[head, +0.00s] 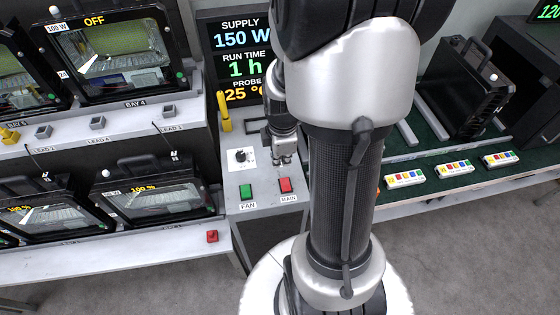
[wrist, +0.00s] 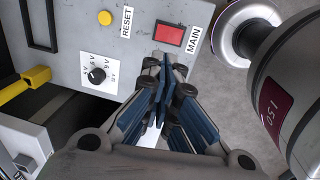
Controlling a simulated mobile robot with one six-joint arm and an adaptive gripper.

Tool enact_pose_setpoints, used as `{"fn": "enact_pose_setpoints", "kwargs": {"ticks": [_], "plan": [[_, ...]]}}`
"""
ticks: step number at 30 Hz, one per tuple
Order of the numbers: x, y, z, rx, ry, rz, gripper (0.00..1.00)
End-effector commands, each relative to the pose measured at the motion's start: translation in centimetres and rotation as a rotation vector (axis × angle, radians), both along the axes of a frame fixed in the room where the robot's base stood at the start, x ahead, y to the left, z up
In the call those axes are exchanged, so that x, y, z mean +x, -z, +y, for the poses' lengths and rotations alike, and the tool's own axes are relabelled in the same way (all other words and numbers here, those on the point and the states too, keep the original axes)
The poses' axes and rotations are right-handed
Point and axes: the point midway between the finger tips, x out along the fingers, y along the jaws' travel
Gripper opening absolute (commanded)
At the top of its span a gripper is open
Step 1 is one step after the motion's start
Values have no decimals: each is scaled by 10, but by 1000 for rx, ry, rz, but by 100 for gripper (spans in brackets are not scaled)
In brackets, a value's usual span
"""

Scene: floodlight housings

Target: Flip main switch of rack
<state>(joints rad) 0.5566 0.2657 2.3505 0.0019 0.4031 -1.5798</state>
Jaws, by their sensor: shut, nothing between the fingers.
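The rack's sloped grey control panel (head: 262,207) carries a red rectangular switch (head: 285,185) labelled MAIN, which also shows in the wrist view (wrist: 169,35). A green switch (head: 246,191) labelled FAN sits to its left in the head view. My gripper (head: 283,160) is shut and empty, with its fingers over the panel just behind the MAIN switch in the head view. In the wrist view the fingertips (wrist: 164,62) are close below the red switch; I cannot tell whether they touch the panel. The switch's on or off position is not clear.
A black knob (head: 240,156) and a yellow handle (head: 224,111) are near my gripper. A yellow RESET button (wrist: 105,17) shows beside MAIN. The display (head: 238,60) reads 150 W, 1 h. Floodlights fill the left shelves (head: 130,236); a green bench (head: 420,161) stands right.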

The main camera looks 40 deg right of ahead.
Motion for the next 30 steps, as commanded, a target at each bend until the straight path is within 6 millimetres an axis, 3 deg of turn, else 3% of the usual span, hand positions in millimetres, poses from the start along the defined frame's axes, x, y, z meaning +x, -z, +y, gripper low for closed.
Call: {"fn": "enact_pose_setpoints", "kwargs": {"ticks": [1, 6, 15, 21, 30], "plan": [[0, 15, 0, 3, 0, 5, 0], [4, 53, -2, 3, 0, 5, 0], [10, 103, -6, 1, 1, 2, 0], [12, 114, -7, 0, 1, 0, 0], [12, 114, -7, 0, 1, 0, 0]]}}
